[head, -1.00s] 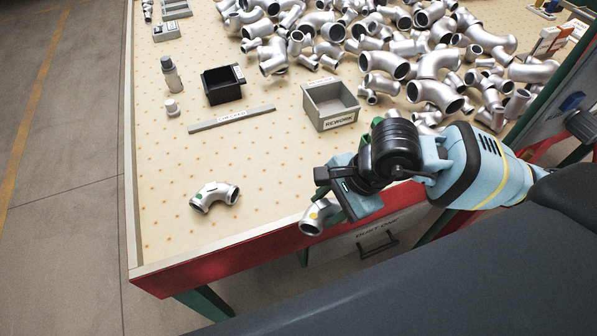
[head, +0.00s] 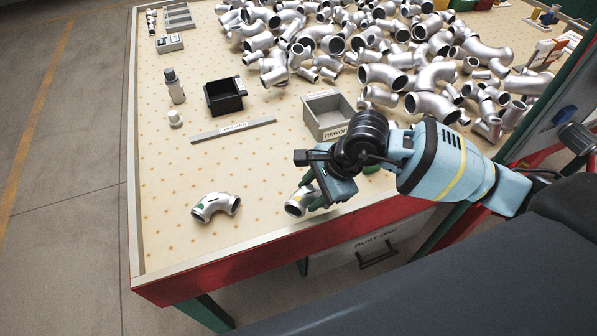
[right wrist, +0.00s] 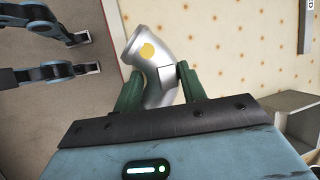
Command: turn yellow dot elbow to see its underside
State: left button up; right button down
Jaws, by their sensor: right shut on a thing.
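The yellow dot elbow is a silver pipe bend (head: 296,203) near the table's front edge in the head view, partly hidden by my right gripper (head: 309,192). In the right wrist view the elbow (right wrist: 153,62) sits between the two green fingers of my right gripper (right wrist: 158,88), which is shut on it. Its yellow dot faces that camera and one open end points up and left. My left gripper (right wrist: 93,54) shows at the left of the right wrist view, its two fingers apart and empty. It is out of the head view.
Another elbow with a green mark (head: 215,206) lies on the dotted table (head: 165,235). Behind stand a grey REWORK bin (head: 323,131), a black bin (head: 223,99), a grey labelled strip (head: 233,129) and a bottle (head: 174,86). Silver fittings (head: 380,60) crowd the back. The left front is mostly clear.

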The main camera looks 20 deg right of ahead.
jog(key=w, duration=0.6)
jog(key=shift+w+f, duration=0.2)
jog(key=shift+w, duration=0.55)
jog(key=shift+w+f, duration=0.35)
jog(key=shift+f, duration=0.2)
jog(key=shift+w+f, duration=0.35)
jog(key=shift+f, duration=0.75)
jog(key=c, duration=0.8)
grip_release()
jog(key=shift+s+f, duration=0.1)
jog(key=shift+f, duration=0.2)
jog(key=v, duration=0.8)
jog(key=shift+w+a, duration=0.15)
jog(key=shift+w, duration=0.15)
jog(key=shift+s, duration=0.1)
